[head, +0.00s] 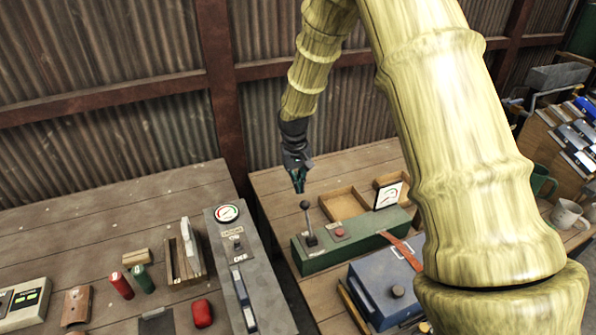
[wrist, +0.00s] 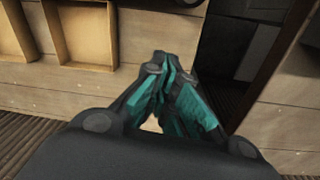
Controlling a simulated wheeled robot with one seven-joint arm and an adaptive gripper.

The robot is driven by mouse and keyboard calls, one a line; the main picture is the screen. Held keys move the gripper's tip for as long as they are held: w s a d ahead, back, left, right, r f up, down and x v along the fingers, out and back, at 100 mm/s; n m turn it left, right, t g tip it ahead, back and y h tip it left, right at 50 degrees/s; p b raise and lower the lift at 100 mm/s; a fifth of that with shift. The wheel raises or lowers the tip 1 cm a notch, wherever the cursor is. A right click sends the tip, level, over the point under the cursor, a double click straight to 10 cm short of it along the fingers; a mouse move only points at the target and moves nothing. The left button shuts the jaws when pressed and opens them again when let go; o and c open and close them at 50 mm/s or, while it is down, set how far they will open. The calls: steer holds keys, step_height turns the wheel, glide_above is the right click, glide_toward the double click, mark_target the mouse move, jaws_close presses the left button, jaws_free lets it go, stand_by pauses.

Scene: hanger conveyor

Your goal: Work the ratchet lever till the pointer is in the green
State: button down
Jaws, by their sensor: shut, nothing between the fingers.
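The ratchet lever (head: 307,222) is a short rod with a dark ball knob, standing up from a green box (head: 345,245) on the right-hand bench. A white square gauge (head: 389,195) stands at the back right of that box. Its pointer is too small to read surely. My gripper (head: 299,188) is shut and empty, pointing down just above and slightly left of the knob, apart from it as far as I can tell. In the wrist view my teal fingers (wrist: 168,75) are closed together. The lever does not show there.
A red button (head: 338,232) sits beside the lever. An open wooden tray (head: 343,204) lies behind the green box, and a blue box (head: 388,290) stands in front. A grey panel with a round gauge (head: 228,213) is to the left, past a gap between benches.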

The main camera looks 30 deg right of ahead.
steer(key=s+p, duration=0.1)
steer(key=s, duration=0.1)
steer(key=s+a+p, duration=0.1)
steer(key=shift+s+f, duration=0.15)
steer(key=shift+s, duration=0.2)
steer(key=shift+d, duration=0.1)
steer(key=shift+s, duration=0.15)
